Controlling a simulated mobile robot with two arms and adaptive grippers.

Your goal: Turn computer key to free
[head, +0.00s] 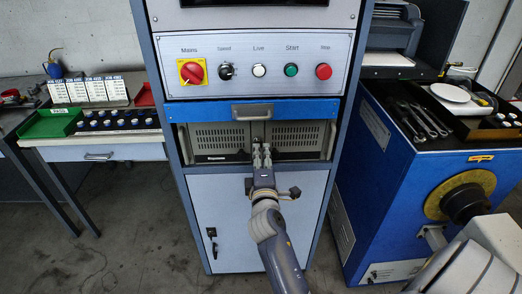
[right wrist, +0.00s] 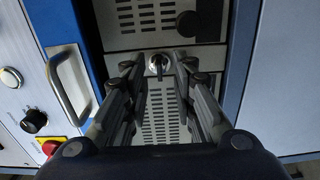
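The computer key (right wrist: 158,62) is a small dark piece in a round silver lock on a grey vented front panel. It shows in the right wrist view, between and ahead of my fingertips. My right gripper (right wrist: 158,78) is open, with one finger on each side of the key and nothing visibly held. I cannot tell how far the tips are from the panel. In the head view my right gripper (head: 262,153) is in front of the vented computer units (head: 219,138), and it hides the key. My left gripper is not in view.
Above the units is a blue drawer front with a handle (head: 252,111), and higher a panel with the red mains switch (head: 191,72) and several buttons. A cabinet door (head: 226,215) is below. A blue machine (head: 375,160) stands right, a bench with a green tray (head: 52,124) left.

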